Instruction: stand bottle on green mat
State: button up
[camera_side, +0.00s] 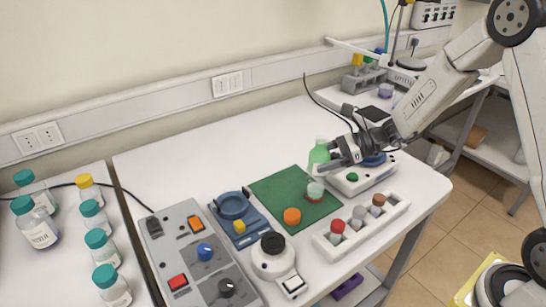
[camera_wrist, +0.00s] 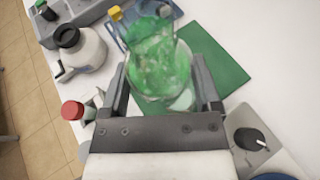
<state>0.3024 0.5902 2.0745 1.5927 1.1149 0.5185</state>
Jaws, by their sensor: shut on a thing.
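A clear bottle with green contents (camera_side: 319,155) is held by my gripper (camera_side: 335,158), above the far right part of the green mat (camera_side: 268,190). In the wrist view the bottle (camera_wrist: 158,70) sits between the two fingers of my gripper (camera_wrist: 162,82), which is shut on it. The mat (camera_wrist: 222,68) shows beyond and to the right of the bottle there. The bottle looks roughly upright in the side view, and its base is partly hidden by the fingers. A small pale-topped piece with red below (camera_side: 315,191) and an orange cap (camera_side: 292,216) are at the mat's right side.
A white rack (camera_side: 362,230) with several small capped vials stands right of the mat. A white hotplate-like device (camera_side: 352,180) is under my gripper.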

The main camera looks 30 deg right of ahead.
jog(key=s+a+r+n+g+y, duration=0.1)
jog(key=s+a+r+n+g, duration=0.2)
jog(key=a+n+g, duration=0.1)
jog(key=shift+a+g+y, duration=0.3)
jog(key=shift+a+g, duration=0.15)
jog(key=shift+g, duration=0.05)
jog(key=shift+r, duration=0.1)
send_over(274, 188)
jog(key=s, duration=0.1)
notch_tip(274, 188, down, 8)
jog(key=shift+s+f, duration=0.15)
jog(key=shift+f, duration=0.05)
jog(key=shift+w+f, duration=0.4)
jog(key=shift+f, duration=0.05)
jog(key=shift+w+f, duration=0.1)
jog(key=shift+w+f, duration=0.15)
jog(key=shift+f, duration=1.6)
